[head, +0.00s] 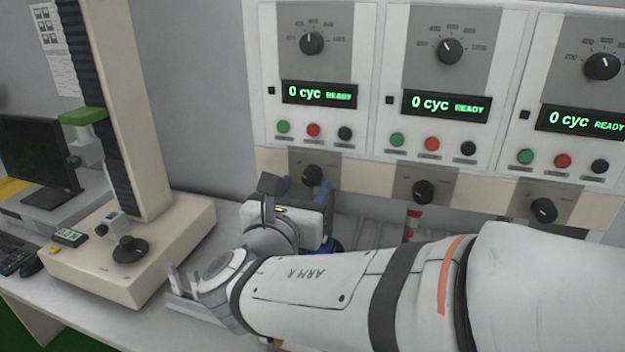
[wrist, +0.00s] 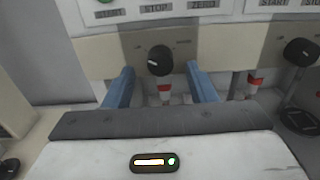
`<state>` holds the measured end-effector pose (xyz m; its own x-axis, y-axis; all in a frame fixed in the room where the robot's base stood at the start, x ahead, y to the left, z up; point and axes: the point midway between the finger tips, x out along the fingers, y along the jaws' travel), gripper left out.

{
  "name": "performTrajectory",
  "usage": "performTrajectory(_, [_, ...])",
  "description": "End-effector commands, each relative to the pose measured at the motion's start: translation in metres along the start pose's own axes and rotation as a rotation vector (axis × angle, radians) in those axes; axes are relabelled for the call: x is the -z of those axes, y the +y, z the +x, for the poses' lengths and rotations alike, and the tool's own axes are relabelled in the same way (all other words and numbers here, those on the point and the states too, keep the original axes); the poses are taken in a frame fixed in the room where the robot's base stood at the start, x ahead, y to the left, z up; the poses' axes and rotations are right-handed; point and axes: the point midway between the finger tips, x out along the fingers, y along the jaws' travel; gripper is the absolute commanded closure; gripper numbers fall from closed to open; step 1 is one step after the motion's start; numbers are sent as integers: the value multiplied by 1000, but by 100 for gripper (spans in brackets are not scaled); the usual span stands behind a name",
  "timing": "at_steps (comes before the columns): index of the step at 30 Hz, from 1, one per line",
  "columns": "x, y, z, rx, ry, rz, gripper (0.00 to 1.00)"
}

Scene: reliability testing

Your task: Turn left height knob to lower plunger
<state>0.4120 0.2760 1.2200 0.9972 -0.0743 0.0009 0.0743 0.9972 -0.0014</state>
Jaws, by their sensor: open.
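The left height knob (head: 312,174) is a black dial on the beige strip under the leftmost panel. In the wrist view the knob (wrist: 160,60) sits between the two blue fingers of my gripper (wrist: 158,70). The fingers are open, with a visible gap on each side of the knob. In the head view my gripper (head: 311,186) reaches up to the strip from below. A red-and-white plunger (wrist: 164,90) hangs below the knob in the wrist view. Its lower part is hidden by my gripper body.
The middle height knob (head: 423,192) and right height knob (head: 543,209) are along the same strip. Above are three panels with dials, green displays reading "0 cyc READY" and buttons. A beige column machine (head: 125,250) and a monitor (head: 38,160) stand at left.

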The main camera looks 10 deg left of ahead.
Motion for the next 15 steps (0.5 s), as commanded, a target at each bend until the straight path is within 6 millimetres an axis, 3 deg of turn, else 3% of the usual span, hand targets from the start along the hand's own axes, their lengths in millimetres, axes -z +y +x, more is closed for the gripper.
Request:
performTrajectory(6, [0,-1,21,3,1,0,49])
performTrajectory(15, [0,-1,23,2,1,1,49])
